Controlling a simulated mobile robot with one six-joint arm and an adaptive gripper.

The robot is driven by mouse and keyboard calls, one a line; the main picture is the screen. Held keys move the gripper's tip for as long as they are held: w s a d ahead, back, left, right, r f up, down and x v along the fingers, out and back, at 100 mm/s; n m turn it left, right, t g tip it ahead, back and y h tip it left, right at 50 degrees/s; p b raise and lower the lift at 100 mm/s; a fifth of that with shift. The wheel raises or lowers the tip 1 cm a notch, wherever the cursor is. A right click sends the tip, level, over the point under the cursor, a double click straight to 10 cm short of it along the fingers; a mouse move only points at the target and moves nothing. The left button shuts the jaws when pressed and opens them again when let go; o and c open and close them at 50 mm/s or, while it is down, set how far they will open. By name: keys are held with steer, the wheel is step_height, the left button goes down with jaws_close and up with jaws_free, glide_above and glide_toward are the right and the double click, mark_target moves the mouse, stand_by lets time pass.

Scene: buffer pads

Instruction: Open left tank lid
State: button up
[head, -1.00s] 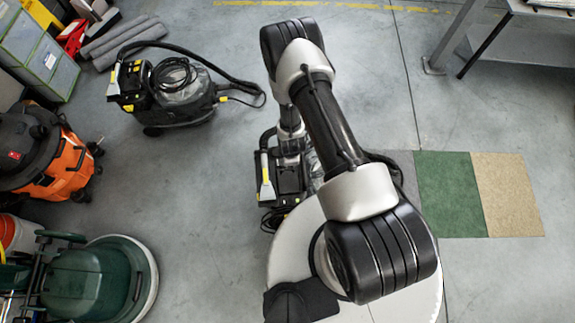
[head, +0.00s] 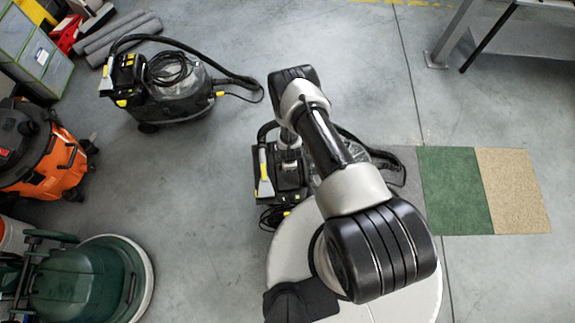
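Two black cleaning machines with clear tanks stand on the floor. The left machine (head: 165,92) is in full view at the upper left, with a coiled black cable on top and yellow parts. The second machine (head: 287,178) is nearer the middle, partly hidden behind my arm; its clear tank shows only in part. No open lid can be made out on either. My arm (head: 325,145) reaches up the picture from its base and folds down over the second machine. My gripper is hidden behind the arm and machine, so its fingers and any contact cannot be seen.
An orange and black vacuum (head: 40,155) and a green floor machine (head: 85,285) stand at the left. Green (head: 455,190) and tan (head: 513,190) pads lie right of my arm. A metal table (head: 525,48) is at the upper right. Grey floor between is clear.

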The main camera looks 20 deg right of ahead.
steer(key=shift+w+f, duration=0.15)
steer(key=shift+f, duration=0.35)
jaws_close()
stand_by(0.5)
